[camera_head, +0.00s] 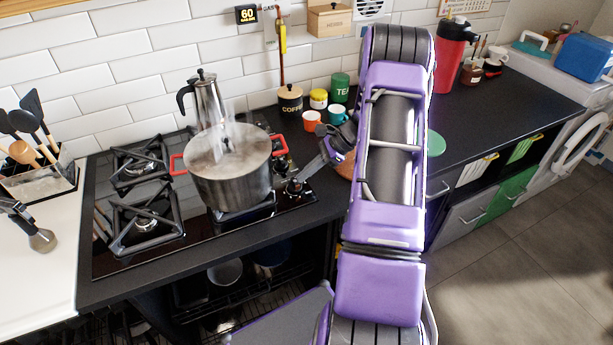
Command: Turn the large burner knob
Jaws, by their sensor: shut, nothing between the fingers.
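The gas hob (107,262) is black and set into the counter. Its knobs are in a column at the right edge, beside the steel pot. One knob (295,188) is near the front right corner of the hob. I cannot tell from markings which knob belongs to the large burner. My gripper (300,182) reaches in from the right, pointing down and left, with its shut, empty fingertips close at this front knob. I cannot tell whether they touch it. My purple arm stands in front of the counter to the right.
A steaming steel pot (232,188) with red handles stands just left of my gripper, with a moka pot (207,100) behind it. An orange cup (311,121), a teal cup (337,114) and a coffee jar (290,100) stand behind my gripper.

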